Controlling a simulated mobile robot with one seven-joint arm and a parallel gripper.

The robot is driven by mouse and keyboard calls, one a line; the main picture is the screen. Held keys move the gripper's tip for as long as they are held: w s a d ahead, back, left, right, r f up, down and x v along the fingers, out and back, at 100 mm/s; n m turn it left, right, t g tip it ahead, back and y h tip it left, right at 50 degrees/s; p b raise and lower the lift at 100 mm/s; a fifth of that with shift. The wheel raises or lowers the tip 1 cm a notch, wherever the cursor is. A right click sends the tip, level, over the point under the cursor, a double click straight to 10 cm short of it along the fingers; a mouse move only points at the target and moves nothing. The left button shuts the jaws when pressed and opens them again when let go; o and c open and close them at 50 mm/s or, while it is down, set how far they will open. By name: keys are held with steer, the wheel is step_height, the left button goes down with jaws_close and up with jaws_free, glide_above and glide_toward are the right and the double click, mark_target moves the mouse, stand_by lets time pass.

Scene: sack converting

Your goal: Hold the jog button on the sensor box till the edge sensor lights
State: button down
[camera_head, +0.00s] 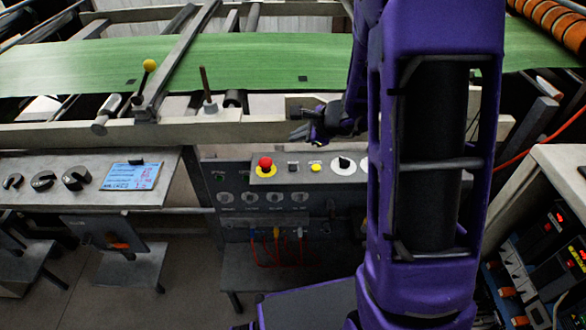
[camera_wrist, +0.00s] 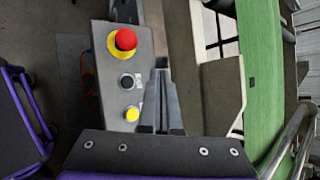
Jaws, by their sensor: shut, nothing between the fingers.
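A grey control box (camera_head: 263,179) sits below the long beam in the head view. It carries a red mushroom button on a yellow ring (camera_head: 265,165), a small dark button (camera_head: 292,166), a yellow button (camera_head: 315,167) and a white dial. The box (camera_wrist: 108,92) also shows in the wrist view, with the red, dark and yellow (camera_wrist: 132,114) buttons in a row. I cannot read which button is jog. My gripper (camera_head: 298,124) is shut and empty above the box; in the wrist view its fingers (camera_wrist: 161,72) appear beside the buttons. I cannot pick out a lit edge sensor.
A green web (camera_head: 250,60) runs across the machine behind a pale beam (camera_head: 60,135).

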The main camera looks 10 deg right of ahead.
mark_target(297, 169)
step_height(297, 169, down, 8)
steer(key=b, duration=0.5)
stand_by(1.8)
steer(key=shift+f, duration=0.35)
